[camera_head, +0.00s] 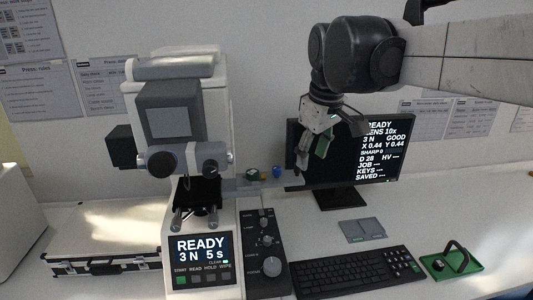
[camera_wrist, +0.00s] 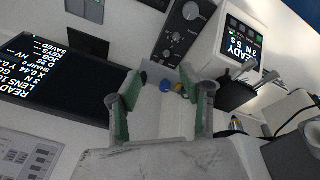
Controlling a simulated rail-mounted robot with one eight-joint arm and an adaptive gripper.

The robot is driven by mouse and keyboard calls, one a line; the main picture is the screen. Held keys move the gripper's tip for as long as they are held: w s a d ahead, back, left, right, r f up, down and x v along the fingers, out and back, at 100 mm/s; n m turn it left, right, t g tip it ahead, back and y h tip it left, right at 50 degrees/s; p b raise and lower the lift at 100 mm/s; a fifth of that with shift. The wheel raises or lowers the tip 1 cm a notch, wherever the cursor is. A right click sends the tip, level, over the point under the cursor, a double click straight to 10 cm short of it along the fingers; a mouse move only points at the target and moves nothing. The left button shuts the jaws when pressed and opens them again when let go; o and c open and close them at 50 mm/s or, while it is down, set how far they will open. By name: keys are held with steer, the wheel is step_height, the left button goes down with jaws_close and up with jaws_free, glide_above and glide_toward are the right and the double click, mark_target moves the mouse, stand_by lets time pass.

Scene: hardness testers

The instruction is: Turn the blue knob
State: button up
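The blue knob (camera_head: 277,171) is small and sits on a grey strip behind the control panel, between the tester and the monitor. In the wrist view the blue knob (camera_wrist: 166,86) shows between the two fingers. My gripper (camera_head: 309,158) hangs in front of the monitor, up and to the right of the knob, with its fingers pointing down. In the wrist view my gripper (camera_wrist: 163,77) is open, with green pads and nothing between the fingers close by. It appears apart from the knob.
The hardness tester (camera_head: 215,100) stands to the left and the monitor (camera_head: 360,150) to the right. The control panel (camera_head: 262,250), keyboard (camera_head: 345,272) and green tray (camera_head: 452,262) lie in front.

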mark_target(277, 167)
steer(key=w+a+r+n+g+p, duration=0.25)
steer(key=w+a+n, duration=0.3)
steer(key=w, duration=0.65)
steer(key=shift+m, duration=0.25)
steer(key=f, duration=0.8)
steer(key=a+f, duration=0.1)
steer(key=f, duration=0.4)
steer(key=shift+w, duration=0.15)
steer(key=shift+c, duration=0.5)
jaws_close()
